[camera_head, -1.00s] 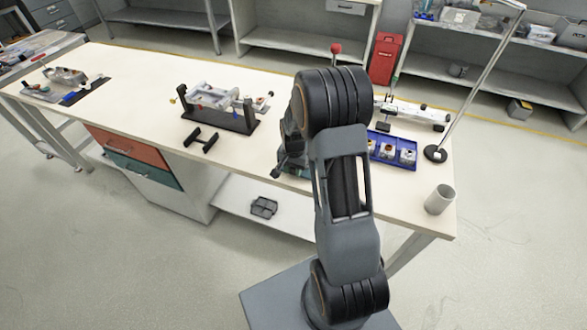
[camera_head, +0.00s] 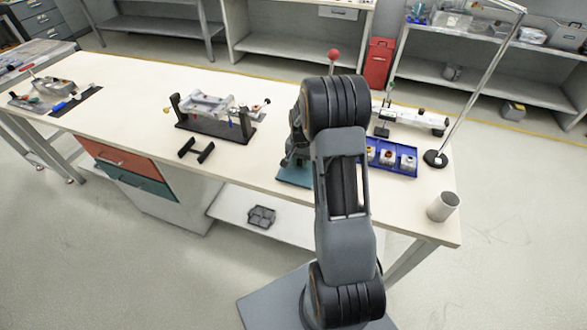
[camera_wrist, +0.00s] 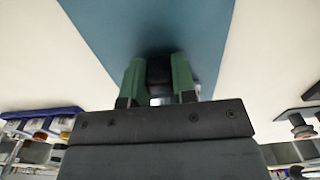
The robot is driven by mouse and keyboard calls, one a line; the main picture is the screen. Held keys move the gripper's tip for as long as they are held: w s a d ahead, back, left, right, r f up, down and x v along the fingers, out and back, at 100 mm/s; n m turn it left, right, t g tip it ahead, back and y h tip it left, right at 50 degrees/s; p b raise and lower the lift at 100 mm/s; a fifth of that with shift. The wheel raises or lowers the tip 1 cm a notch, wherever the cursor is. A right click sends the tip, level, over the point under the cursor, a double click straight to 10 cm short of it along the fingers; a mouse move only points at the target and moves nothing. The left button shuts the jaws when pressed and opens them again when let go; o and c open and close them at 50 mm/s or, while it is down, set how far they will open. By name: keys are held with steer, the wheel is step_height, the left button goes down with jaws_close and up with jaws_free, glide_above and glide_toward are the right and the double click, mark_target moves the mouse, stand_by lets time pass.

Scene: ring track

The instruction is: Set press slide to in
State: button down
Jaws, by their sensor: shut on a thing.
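The press stands on the bench behind my arm, with a teal base (camera_head: 294,175), a dark body (camera_head: 297,140) and a red ball knob (camera_head: 333,54) on top. My arm hides much of it. In the wrist view, the teal base (camera_wrist: 150,25) lies beyond my gripper (camera_wrist: 158,78). Its two green fingers are shut on a small dark block (camera_wrist: 159,70), which looks like the press slide. How far in the slide sits cannot be told. In the head view my gripper is hidden behind my arm.
A blue tray of small parts (camera_head: 408,171) stands right of the press, near a lamp stand (camera_head: 435,158) and a grey cup (camera_head: 443,207). A black fixture (camera_head: 216,128) and an H-shaped part (camera_head: 196,151) lie left. Bare bench top separates them from the press.

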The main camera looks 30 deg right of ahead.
steer(key=shift+w+d+r, duration=0.1)
steer(key=shift+w+d, duration=0.1)
steer(key=c, duration=1.1)
jaws_free()
steer(key=shift+d, duration=0.1)
steer(key=shift+c, duration=0.2)
steer(key=shift+o, duration=1.1)
steer(key=shift+r, duration=0.25)
step_height(320, 180, up, 3)
steer(key=shift+f+b, duration=0.2)
steer(key=shift+b, duration=0.25)
steer(key=s+a+r, duration=0.2)
steer(key=s+r, duration=0.3)
steer(key=s, duration=0.1)
steer(key=s+a+r+b, duration=0.1)
steer(key=s+a+r, duration=0.1)
steer(key=s+r, duration=0.2)
steer(key=s, duration=0.3)
steer(key=shift+s+a+r, duration=0.2)
steer(key=shift+a+r, duration=0.05)
steer(key=shift+r, duration=0.1)
